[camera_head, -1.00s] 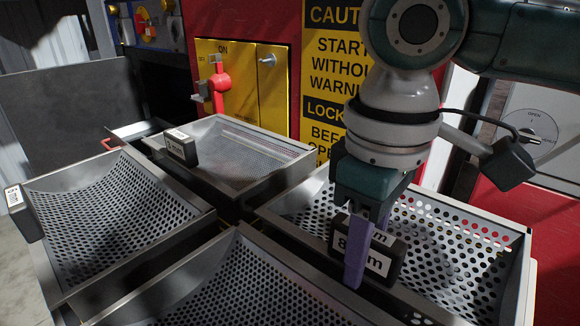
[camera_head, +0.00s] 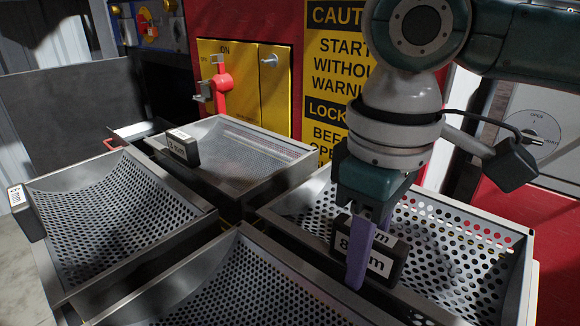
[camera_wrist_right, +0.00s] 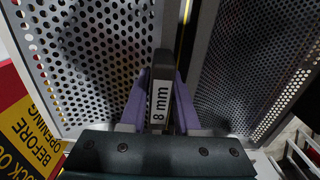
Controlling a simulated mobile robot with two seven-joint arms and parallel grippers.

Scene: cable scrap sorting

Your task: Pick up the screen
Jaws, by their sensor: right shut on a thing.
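The screen with the 8 mm label (camera_head: 460,228) is a metal tray with a perforated floor, at the right in the head view. Its black handle block (camera_head: 398,262) stands at its near left edge. My right gripper (camera_head: 362,250) points down and is shut on this handle block. In the right wrist view the purple fingers of my right gripper (camera_wrist_right: 160,105) sit on both sides of the block, and its "8 mm" label (camera_wrist_right: 159,103) shows between them. The perforated floor (camera_wrist_right: 95,50) shows at the left there. My left gripper is not in view.
Other perforated screens lie close by: one at the left (camera_head: 100,225), one at the near middle (camera_head: 250,290) and a finer one at the back (camera_head: 235,160). A red machine with a yellow panel (camera_head: 245,90) and a red lever (camera_head: 221,85) stands behind them.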

